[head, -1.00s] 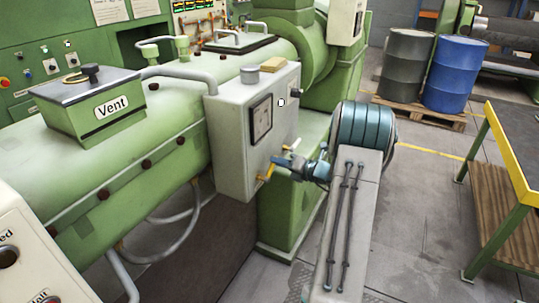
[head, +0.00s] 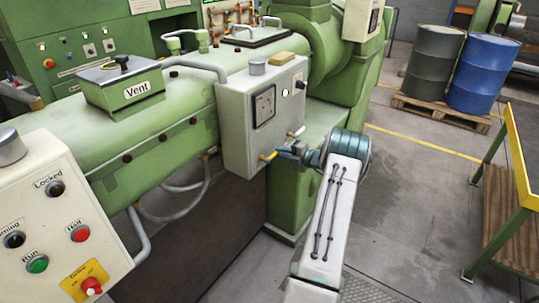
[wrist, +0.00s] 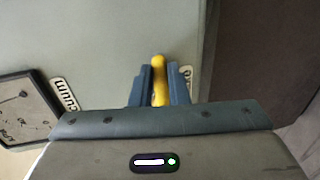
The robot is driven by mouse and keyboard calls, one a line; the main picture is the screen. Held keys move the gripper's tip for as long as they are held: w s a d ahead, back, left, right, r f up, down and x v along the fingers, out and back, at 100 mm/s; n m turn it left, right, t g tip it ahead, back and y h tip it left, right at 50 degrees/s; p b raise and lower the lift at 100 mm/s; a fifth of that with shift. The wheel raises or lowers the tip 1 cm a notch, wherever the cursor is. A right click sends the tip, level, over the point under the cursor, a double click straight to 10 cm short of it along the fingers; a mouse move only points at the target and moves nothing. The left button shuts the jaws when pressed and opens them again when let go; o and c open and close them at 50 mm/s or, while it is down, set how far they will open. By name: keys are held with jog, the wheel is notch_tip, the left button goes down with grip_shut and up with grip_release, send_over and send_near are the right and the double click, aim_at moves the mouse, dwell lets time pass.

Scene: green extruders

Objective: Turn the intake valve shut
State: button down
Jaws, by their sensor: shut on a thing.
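A yellow valve handle (head: 268,156) sticks out at the lower front of a pale grey box with a gauge. My gripper (wrist: 159,85) is shut on this handle, with one blue finger on each side of it in the wrist view. The handle (wrist: 159,66) points up in that view, its tip showing beyond the fingers. A label beside the handle is mostly hidden by the right finger, so I cannot read it. In the head view my gripper (head: 281,154) reaches the box from the right.
The grey box (head: 235,130) also carries a dark gauge (head: 264,105) and a second, grey lever (head: 297,132) just above my gripper. A control panel (head: 60,225) with buttons stands at lower left. A yellow-edged table (head: 519,160) stands at right; floor between is clear.

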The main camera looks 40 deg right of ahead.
jog(key=shift+s+d+f, duration=0.2)
jog(key=shift+f, duration=0.05)
jog(key=c, duration=1.5)
grip_release()
jog(key=shift+o, duration=0.6)
jog(key=shift+s+d, duration=0.1)
jog(key=shift+d, duration=0.05)
jog(key=b+v, duration=0.4)
jog(key=v, duration=0.9)
jog(key=shift+s+r, duration=0.25)
